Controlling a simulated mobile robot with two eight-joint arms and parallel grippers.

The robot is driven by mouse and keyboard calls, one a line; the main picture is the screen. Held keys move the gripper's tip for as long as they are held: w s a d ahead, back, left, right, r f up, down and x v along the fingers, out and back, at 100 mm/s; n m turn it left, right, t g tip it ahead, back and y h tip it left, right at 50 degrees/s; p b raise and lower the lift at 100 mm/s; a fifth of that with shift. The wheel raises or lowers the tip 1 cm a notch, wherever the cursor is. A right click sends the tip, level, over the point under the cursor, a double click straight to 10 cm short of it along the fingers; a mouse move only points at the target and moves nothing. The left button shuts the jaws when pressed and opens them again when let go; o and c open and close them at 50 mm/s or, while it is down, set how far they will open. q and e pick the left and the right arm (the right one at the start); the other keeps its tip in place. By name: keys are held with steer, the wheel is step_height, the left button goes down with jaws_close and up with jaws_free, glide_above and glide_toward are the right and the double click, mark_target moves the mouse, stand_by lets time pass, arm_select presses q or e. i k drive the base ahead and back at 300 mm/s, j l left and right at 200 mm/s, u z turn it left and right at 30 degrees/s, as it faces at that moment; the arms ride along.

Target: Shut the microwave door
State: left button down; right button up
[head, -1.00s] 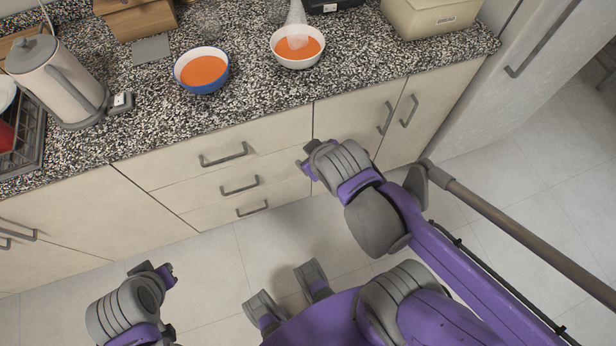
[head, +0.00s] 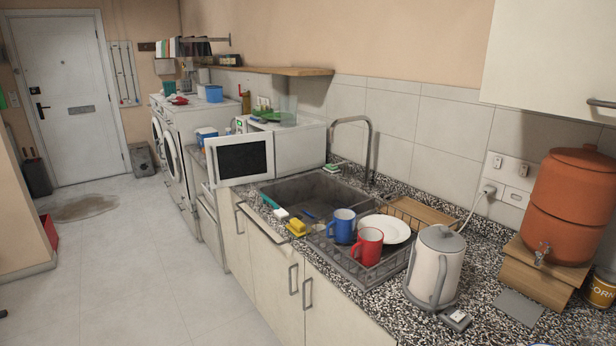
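The white microwave (head: 300,146) stands on the counter beyond the sink, against the tiled wall. Its door (head: 243,159), with a dark window in a white frame, is swung open and sticks out toward the aisle. The inside of the microwave is hidden behind the door and by the angle. Neither of my grippers shows in the head view now.
A sink (head: 315,190) and a dish rack (head: 362,262) with blue and red mugs and a plate lie before the microwave. A kettle (head: 435,266) stands nearer. The floor (head: 130,260) on the left is mostly clear.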

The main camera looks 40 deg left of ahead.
mark_target(241, 159)
steer(key=u, duration=1.8)
